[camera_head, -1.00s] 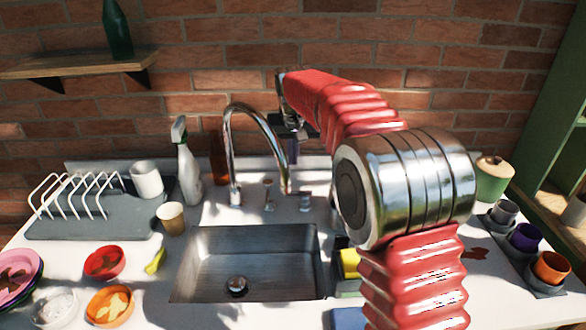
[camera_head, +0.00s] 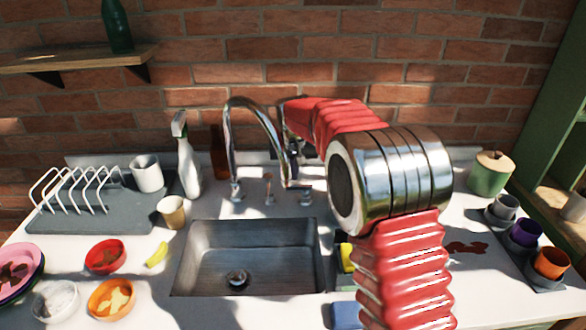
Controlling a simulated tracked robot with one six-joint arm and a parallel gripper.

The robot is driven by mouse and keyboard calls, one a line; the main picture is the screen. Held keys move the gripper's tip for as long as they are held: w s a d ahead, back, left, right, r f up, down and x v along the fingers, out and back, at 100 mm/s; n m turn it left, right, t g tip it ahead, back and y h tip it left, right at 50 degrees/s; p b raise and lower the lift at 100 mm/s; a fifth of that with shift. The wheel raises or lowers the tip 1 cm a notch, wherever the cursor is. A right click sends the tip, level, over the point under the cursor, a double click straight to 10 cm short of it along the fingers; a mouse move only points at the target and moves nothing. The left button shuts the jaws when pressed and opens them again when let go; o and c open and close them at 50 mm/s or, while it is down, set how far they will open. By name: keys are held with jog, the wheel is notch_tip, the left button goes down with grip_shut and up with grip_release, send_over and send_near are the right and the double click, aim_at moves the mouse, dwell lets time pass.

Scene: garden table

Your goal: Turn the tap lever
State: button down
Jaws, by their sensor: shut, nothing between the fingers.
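The chrome tap (camera_head: 231,140) stands behind the sink, its tall spout arching to the right. Two small chrome fittings stand to the right of its base: one in the middle (camera_head: 268,188) and one further right (camera_head: 305,196). I cannot tell for sure which is the lever. My gripper (camera_head: 295,165) points down beside the falling end of the spout, partly hidden by it. Its fingers are shut and hold nothing. Whether it touches the spout or a fitting cannot be made out.
The steel sink (camera_head: 205,250) is empty. A spray bottle (camera_head: 188,165), a brown bottle (camera_head: 218,155), a paper cup (camera_head: 171,212) and a dish rack (camera_head: 95,210) stand to the left. Bowls lie front left. A lidded green jar (camera_head: 490,175) and several cups stand right.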

aim_at(292, 186)
jog(key=shift+s, duration=1.1)
jog(key=shift+s+n+y, duration=0.25)
jog(key=shift+n+y, duration=0.05)
jog(key=shift+n, duration=0.5)
jog(key=n, duration=0.1)
jog(key=s+n+y, duration=0.1)
jog(key=n, duration=0.2)
jog(key=shift+s+n+g, duration=0.3)
jog(key=shift+n, duration=0.1)
jog(key=shift+s+d, duration=0.1)
jog(key=shift+s, duration=0.1)
jog(key=shift+s+d, duration=0.15)
jog(key=shift+s, duration=0.1)
jog(key=shift+r, duration=0.1)
jog(key=v, duration=1.3)
jog(key=shift+d+r, duration=0.15)
jog(key=shift+d, duration=0.15)
